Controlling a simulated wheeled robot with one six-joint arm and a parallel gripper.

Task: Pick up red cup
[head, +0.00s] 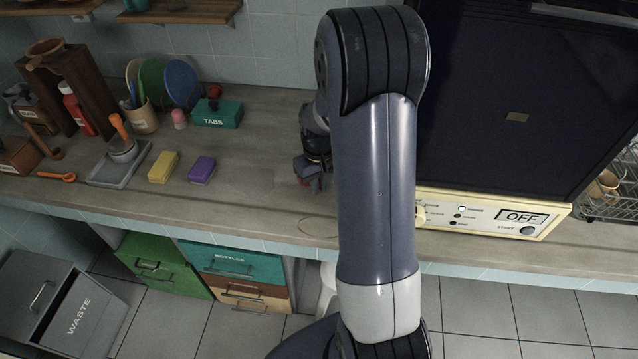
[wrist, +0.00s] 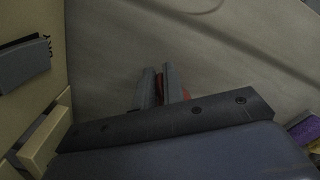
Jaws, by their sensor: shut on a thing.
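My gripper (head: 311,172) is low over the counter, left of the beige machine, and partly hidden behind my arm in the head view. In the wrist view, my gripper (wrist: 159,76) has its two grey fingers close together, with the red cup (wrist: 160,87) between and beside them. Only slivers of the cup show; the fingers and wrist hide most of it. A little red also shows by the fingers in the head view. I cannot tell whether the cup touches the counter.
The beige machine (head: 480,215) with an OFF display stands close on the right. Yellow (head: 164,167) and purple (head: 202,170) sponges lie left of my gripper. A teal TABS box (head: 217,114) stands behind them. The counter (head: 250,205) in front is clear.

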